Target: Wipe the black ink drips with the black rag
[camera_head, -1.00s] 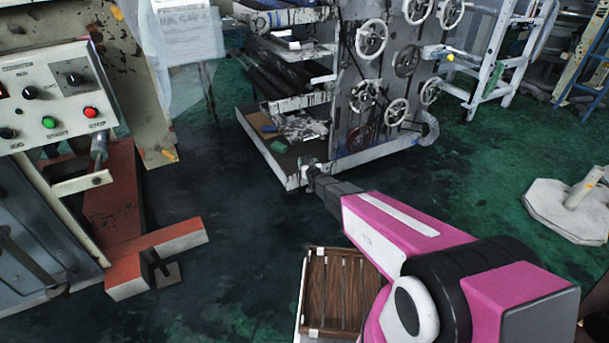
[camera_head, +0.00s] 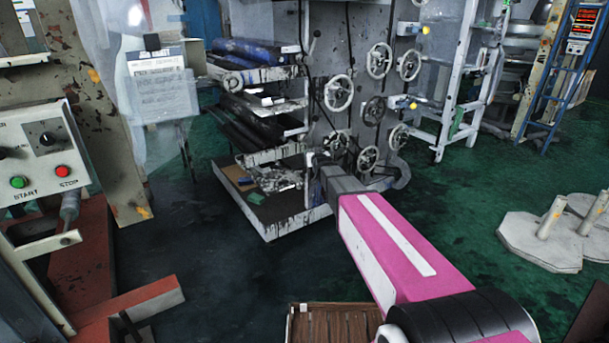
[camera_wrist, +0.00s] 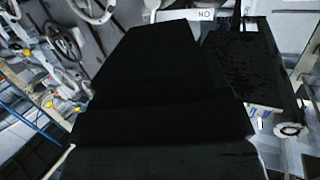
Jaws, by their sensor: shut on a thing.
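My gripper (camera_head: 316,162) is at the end of the outstretched pink arm, in front of the right side of the printing press (camera_head: 325,60). The black rag (camera_wrist: 160,75) fills the middle of the wrist view as a flat, very dark shape. It hides the fingers, which are shut on it. Black ink drips (camera_head: 275,154) run down the pale edge of a press shelf. More dark marks show on the upper shelf edge (camera_head: 255,75) and the low tray edge (camera_head: 300,222). I cannot tell whether the rag touches the press.
Several handwheels (camera_head: 338,90) stick out from the press near my gripper. A control box (camera_head: 40,150) and red beam (camera_head: 130,308) stand at left. A wooden slatted crate (camera_head: 330,322) is below my arm. Pale octagonal bases (camera_head: 540,240) stand at right. Dark green floor between is clear.

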